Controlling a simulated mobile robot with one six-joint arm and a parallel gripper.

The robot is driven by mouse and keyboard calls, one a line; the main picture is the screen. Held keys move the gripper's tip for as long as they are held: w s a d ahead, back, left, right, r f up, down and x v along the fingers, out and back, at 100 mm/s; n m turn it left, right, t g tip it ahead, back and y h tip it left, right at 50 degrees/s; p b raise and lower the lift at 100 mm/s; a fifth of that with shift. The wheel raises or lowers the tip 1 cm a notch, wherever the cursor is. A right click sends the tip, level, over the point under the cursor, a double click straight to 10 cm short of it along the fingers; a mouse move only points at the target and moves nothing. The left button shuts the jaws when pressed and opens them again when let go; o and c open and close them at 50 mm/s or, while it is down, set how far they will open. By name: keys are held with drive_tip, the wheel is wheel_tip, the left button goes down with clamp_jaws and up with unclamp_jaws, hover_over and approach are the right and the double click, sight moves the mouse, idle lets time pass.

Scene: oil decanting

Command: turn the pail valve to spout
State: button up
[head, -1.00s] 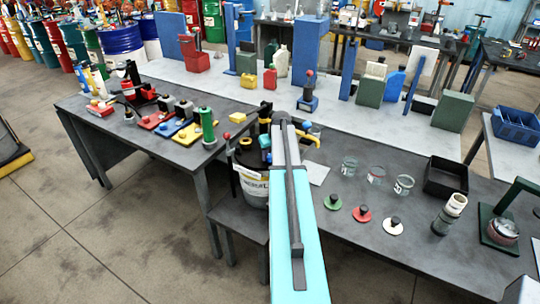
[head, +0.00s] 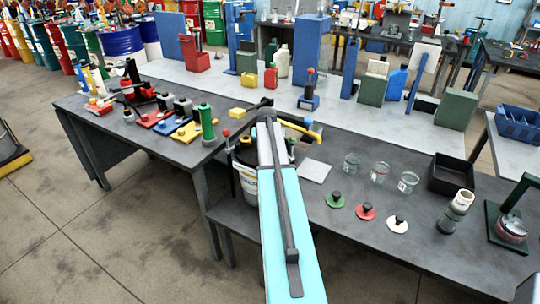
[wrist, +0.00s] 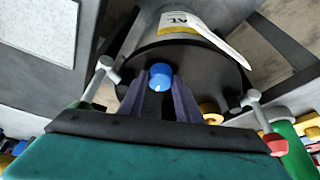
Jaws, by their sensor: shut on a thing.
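The dark-lidded pail (head: 246,182) stands below the worktop level, partly hidden behind my arm in the head view. Its white and yellow label (wrist: 178,20) and dark lid (wrist: 220,68) show in the wrist view. My gripper (wrist: 160,88) is over the lid, shut on the blue valve knob (wrist: 160,75), which shows between its two fingers. In the head view my arm hides the fingertips and the knob. A yellow pipe (head: 298,127) extends to the right behind my arm. The valve's exact setting cannot be told.
Several glass beakers (head: 380,172) and green, red and white lidded discs (head: 366,211) are on the worktop to the right. A black open box (head: 452,174) lies farther right. A green cylinder (head: 206,122) and coloured stands occupy the left table.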

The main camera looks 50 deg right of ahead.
drive_tip(key=shift+w+m+g+h+b, duration=0.1)
drive_tip(key=shift+m+g+h+b, duration=0.15)
drive_tip(key=shift+m+g+b, duration=0.7)
drive_tip(key=shift+w+m+g+h+b, duration=0.1)
drive_tip(key=shift+m+h+b, duration=0.25)
drive_tip(key=shift+m, duration=1.3)
drive_tip(key=shift+a, duration=0.1)
drive_tip(key=o, duration=1.1)
drive_tip(key=shift+c, duration=0.2)
drive_tip(key=shift+r, duration=0.1)
